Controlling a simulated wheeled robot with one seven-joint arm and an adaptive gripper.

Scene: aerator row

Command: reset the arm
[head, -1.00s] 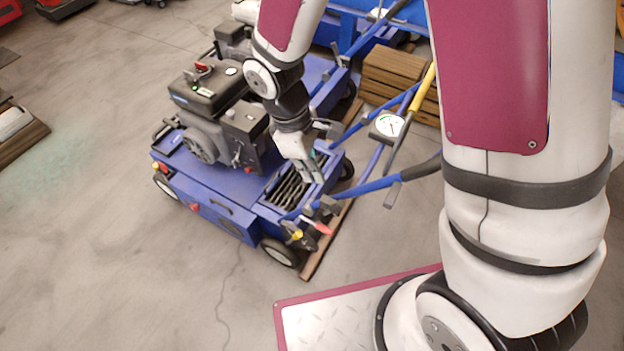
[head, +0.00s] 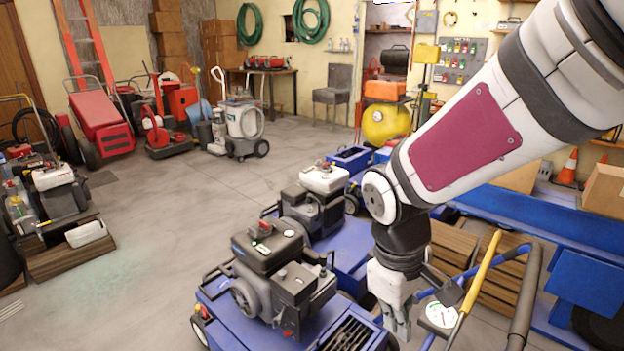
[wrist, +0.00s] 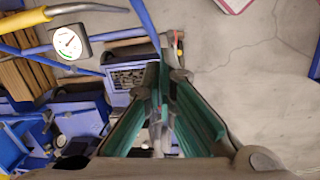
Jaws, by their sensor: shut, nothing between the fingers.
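My arm reaches down from the upper right in the head view. My gripper (head: 398,328) points down near the front of the nearest blue aerator (head: 240,318), close to its black grille (head: 348,335) and the handle bars. In the wrist view my gripper (wrist: 163,75) shows two fingers with green inner pads that meet towards the tips. It is shut with nothing between the fingers. A round dial gauge (head: 440,315) on the handle is just right of my gripper; it also shows in the wrist view (wrist: 67,43).
The yellow-gripped handle (head: 478,285) and blue bars stand close to my gripper. Wooden blocks (head: 453,250) and a second aerator (head: 320,205) lie behind. A blue rail (head: 520,208) runs at the right. The floor (head: 160,220) to the left is open.

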